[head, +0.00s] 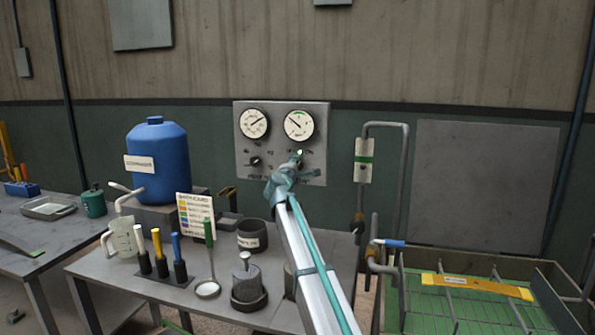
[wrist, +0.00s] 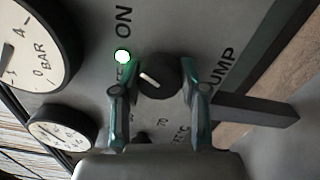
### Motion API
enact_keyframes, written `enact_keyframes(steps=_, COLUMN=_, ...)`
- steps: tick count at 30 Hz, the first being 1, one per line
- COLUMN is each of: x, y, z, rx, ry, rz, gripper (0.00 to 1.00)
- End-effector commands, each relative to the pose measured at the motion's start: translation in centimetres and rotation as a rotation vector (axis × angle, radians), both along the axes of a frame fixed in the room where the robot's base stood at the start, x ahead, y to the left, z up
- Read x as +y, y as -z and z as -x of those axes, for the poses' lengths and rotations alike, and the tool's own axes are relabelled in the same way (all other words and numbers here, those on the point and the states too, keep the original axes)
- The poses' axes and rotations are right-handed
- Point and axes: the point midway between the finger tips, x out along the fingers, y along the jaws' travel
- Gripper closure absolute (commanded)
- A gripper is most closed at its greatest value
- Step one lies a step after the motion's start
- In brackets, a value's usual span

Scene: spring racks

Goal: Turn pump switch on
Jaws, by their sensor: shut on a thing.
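A grey control panel (head: 243,150) hangs on the wall with two round gauges. In the wrist view the pump switch (wrist: 165,70) is a round black knob with a white pointer line. It sits between the two fingertips of my gripper (wrist: 157,88), which is shut on it. A small lamp (wrist: 122,57) beside the knob glows bright green-white, near the letters "ON". The word "PUMP" shows on the other side. In the head view my gripper (head: 284,178) is at the panel's lower right and hides the switch; the lit lamp (head: 299,152) shows just above it.
A second black knob (head: 254,161) is on the panel's left. Below, a workbench (head: 110,267) carries a blue drum (head: 157,165), several coloured-handled tools and a dark pot (head: 252,236). Pipes (head: 404,170) stand right of the panel, above a green wire-divided tray (head: 500,263).

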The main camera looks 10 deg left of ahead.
Motion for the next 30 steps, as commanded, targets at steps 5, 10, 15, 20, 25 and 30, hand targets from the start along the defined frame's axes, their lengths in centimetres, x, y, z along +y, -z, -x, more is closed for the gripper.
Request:
enact_keyframes(steps=5, x=-0.01, y=-0.05, z=-0.02, rx=-0.001, ry=0.0, rz=-0.007, gripper=0.92)
enact_keyframes(steps=10, x=-0.01, y=-0.05, z=-0.02, rx=-0.001, ry=0.0, rz=-0.006, gripper=0.92)
enact_keyframes(steps=15, x=0.0, y=-0.04, z=-0.02, rx=-0.001, ry=0.0, rz=-0.005, gripper=0.32)
enact_keyframes(steps=20, x=-0.01, y=-0.02, z=-0.01, rx=-0.001, ry=0.0, rz=-0.004, gripper=0.32)
enact_keyframes(steps=25, x=0.0, y=-0.01, z=0.06, rx=-0.001, ry=0.0, rz=-0.004, gripper=0.32)
enact_keyframes(steps=30, x=0.09, y=0.03, z=0.94, rx=-0.001, ry=0.0, rz=-0.004, gripper=0.32)
